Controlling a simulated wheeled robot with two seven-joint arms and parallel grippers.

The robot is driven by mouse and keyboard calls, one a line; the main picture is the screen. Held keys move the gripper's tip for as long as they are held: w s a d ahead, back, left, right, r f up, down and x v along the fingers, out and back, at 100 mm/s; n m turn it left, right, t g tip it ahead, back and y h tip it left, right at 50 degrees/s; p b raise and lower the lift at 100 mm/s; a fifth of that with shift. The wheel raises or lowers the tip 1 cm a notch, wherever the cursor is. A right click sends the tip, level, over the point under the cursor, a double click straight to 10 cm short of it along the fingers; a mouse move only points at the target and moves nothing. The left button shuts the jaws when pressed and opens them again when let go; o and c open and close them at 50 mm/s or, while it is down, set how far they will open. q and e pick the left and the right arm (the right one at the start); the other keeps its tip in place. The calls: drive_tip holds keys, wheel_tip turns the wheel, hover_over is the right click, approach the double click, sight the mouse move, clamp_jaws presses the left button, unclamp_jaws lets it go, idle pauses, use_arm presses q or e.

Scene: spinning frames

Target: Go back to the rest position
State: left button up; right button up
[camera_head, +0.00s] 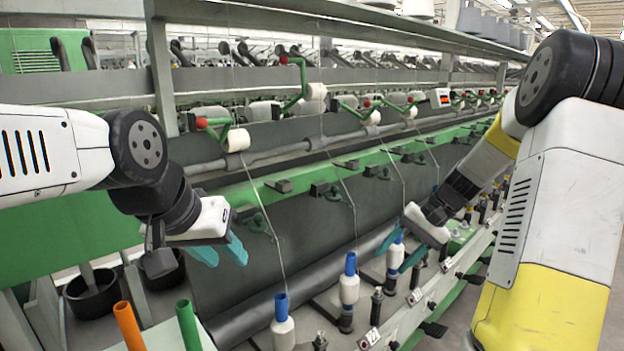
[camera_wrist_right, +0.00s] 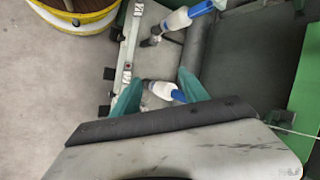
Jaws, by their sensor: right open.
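My left gripper (camera_head: 222,252) is at the left, in front of the machine, with its teal fingers apart and nothing between them. My right gripper (camera_head: 400,253) is over the spindle row, fingers apart. White bobbins with blue tops stand along the row: one at the front (camera_head: 283,331), one in the middle (camera_head: 349,288), and one beside the right fingers (camera_head: 395,257). In the right wrist view, a bobbin (camera_wrist_right: 163,90) shows between the open fingers of the right gripper (camera_wrist_right: 157,90). I cannot tell whether the fingers touch it.
The spinning frame runs from front left to back right, with a long grey roller (camera_head: 250,312) behind the bobbins. Green arms with white rolls (camera_head: 237,140) stick out above. Orange (camera_head: 128,326) and green (camera_head: 187,325) tubes stand at the front left. Dark pots (camera_head: 93,294) are at the left.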

drive_tip(key=s+a+r+n+t+h, duration=0.2)
drive_tip(key=s+a+r, duration=0.1)
drive_tip(key=s+r, duration=0.4)
drive_tip(key=s+a+r+n+t+h, duration=0.2)
drive_tip(key=s+r, duration=0.5)
drive_tip(key=s, duration=0.6)
drive_tip(key=shift+a+r+t, duration=0.3)
drive_tip(key=shift+a+t, duration=0.2)
drive_tip(key=shift+t, duration=0.3)
drive_tip(key=shift+c, duration=0.4)
